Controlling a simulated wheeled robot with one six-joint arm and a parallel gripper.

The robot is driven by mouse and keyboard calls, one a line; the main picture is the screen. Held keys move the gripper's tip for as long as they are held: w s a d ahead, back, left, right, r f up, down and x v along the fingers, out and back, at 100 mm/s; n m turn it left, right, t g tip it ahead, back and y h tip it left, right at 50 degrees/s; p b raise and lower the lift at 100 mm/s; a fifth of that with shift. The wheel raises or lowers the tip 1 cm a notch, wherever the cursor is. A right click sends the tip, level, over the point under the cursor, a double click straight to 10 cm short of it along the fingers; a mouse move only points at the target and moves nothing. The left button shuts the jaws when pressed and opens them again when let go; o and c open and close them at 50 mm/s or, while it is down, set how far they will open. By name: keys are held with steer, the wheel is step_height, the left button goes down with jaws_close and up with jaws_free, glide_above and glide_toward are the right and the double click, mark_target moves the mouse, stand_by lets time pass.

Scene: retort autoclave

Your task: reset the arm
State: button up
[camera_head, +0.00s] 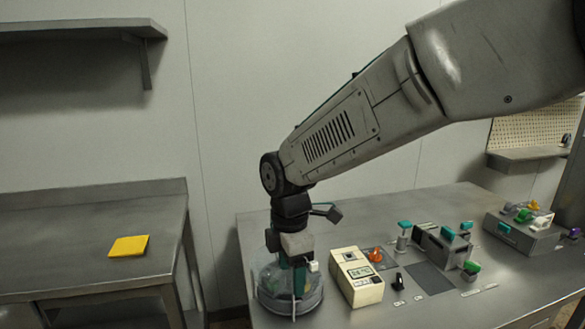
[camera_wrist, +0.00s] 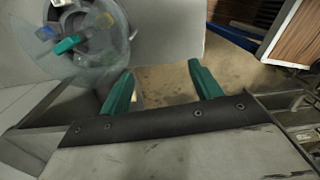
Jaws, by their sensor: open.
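My arm reaches in from the upper right of the head view and bends straight down at the wrist. My gripper (camera_head: 298,278) points down at the left end of the right-hand bench, in front of or over a clear round container (camera_head: 315,298); I cannot tell how close they are. In the wrist view my gripper (camera_wrist: 163,84) shows two green fingers spread apart with nothing between them. The clear container also shows at the upper left there (camera_wrist: 112,52), with a green and a blue item visible in or through it.
A cream instrument (camera_head: 357,277) stands just right of my gripper. Grey fixtures with teal-topped parts (camera_head: 443,243) and a grey block with colored pieces (camera_head: 525,232) stand farther right. A yellow pad (camera_head: 129,246) lies on the left table. A shelf (camera_head: 75,32) hangs upper left.

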steer(key=s+d+r+m+t, duration=0.1)
steer(key=s+d+r+m, duration=0.3)
steer(key=s+d+m, duration=0.7)
steer(key=s+d+r+m, duration=0.4)
steer(key=s+d+m, duration=0.7)
steer(key=d, duration=0.4)
steer(key=shift+d+t, duration=0.4)
